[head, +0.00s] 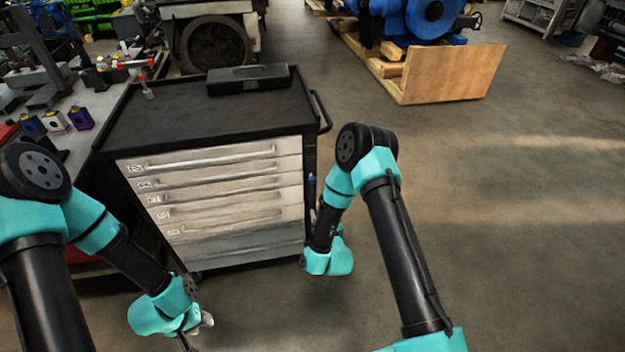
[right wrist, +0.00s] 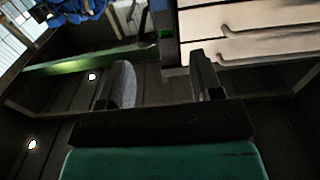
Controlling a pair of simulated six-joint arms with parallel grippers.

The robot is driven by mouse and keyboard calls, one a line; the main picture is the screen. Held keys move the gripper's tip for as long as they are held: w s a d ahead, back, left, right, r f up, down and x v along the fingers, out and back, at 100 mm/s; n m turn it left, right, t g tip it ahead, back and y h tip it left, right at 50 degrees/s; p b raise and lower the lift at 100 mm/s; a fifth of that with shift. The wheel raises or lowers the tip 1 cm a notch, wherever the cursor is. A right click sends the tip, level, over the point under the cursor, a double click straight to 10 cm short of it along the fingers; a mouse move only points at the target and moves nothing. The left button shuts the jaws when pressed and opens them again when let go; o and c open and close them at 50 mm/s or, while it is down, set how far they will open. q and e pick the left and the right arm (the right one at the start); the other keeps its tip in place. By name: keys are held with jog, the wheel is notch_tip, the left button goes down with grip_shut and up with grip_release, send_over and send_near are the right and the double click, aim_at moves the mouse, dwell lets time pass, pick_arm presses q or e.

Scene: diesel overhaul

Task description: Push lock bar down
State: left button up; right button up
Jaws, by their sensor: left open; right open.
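A tool cabinet (head: 215,150) with a black top and several pale drawers stands in the middle of the head view. A narrow dark upright strip (head: 310,160) runs down the right edge of its drawer front; I cannot tell for certain that it is the lock bar. In the right wrist view, a dark upright part with a small green patch (right wrist: 166,33) borders the pale drawers (right wrist: 245,40). My right gripper (right wrist: 158,82) is open and empty, pointing toward this edge, apart from it. My left gripper (head: 203,322) is open in front of the cabinet, low down.
A black case (head: 248,79) lies on the cabinet top, and a red-handled tool (head: 140,75) stands at its left edge. A cluttered workbench (head: 85,95) is at the left. A blue machine on a wooden pallet (head: 450,75) is behind. The floor (head: 520,210) at right is clear.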

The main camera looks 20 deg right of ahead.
aim_at(313, 180)
jog(key=w, duration=1.1)
jog(key=w+d, duration=0.1)
jog(key=w, duration=0.5)
jog(key=shift+w, duration=0.15)
